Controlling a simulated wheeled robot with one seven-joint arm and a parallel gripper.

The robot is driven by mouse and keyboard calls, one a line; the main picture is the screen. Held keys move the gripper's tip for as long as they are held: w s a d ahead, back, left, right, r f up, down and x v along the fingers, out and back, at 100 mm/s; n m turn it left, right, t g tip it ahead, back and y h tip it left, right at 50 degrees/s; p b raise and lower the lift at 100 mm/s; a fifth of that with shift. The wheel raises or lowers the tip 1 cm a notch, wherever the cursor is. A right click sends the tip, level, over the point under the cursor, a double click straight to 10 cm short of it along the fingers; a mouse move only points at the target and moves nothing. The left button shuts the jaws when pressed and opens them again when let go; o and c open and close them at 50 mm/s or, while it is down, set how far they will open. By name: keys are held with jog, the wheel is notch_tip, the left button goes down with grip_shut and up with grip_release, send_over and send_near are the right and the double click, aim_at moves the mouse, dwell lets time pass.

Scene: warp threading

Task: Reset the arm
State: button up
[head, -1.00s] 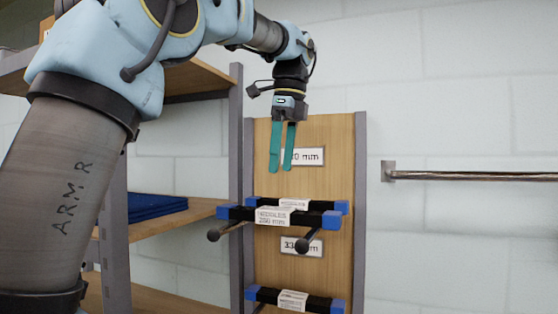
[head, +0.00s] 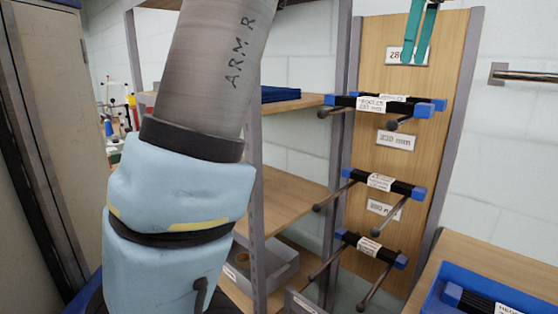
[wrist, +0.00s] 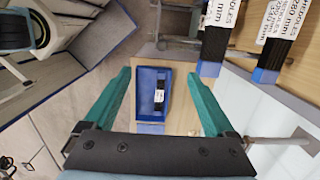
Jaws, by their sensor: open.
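My gripper (head: 420,32) shows at the top of the head view as two teal fingers, cut off by the picture's upper edge. It is in front of the wooden rack board (head: 455,75), above the top pair of black bars with blue ends. In the wrist view my gripper (wrist: 160,100) has its teal fingers wide apart with nothing between them. Far below the fingers lies a blue tray (wrist: 150,110) holding a labelled black bar (wrist: 159,88).
Black bars with blue ends (head: 380,182) hang on pegs at several levels of the board. A shelf unit (head: 290,175) stands left of it, with a grey bin (head: 265,272) low down. A metal rail (head: 530,76) is on the right wall. A tan cabinet (head: 45,120) stands at far left.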

jog(key=w+a+f+n, duration=0.3)
jog(key=a+f+n, duration=0.35)
jog(key=f, duration=0.25)
jog(key=w+a+f+n, duration=0.3)
jog(key=a+f+n, duration=0.3)
jog(key=f, duration=0.4)
jog(key=s+a+f+n, duration=0.5)
jog(key=a+f+n, duration=0.1)
jog(key=a+f, duration=0.2)
jog(key=s+a+f+n+h, duration=0.1)
jog(key=s+a+f+n, duration=0.3)
jog(key=a+f+n, duration=0.3)
jog(key=a+f, duration=0.2)
jog(key=a, duration=0.1)
jog(key=shift+s+a+t, duration=0.3)
jog(key=shift+s+a, duration=0.1)
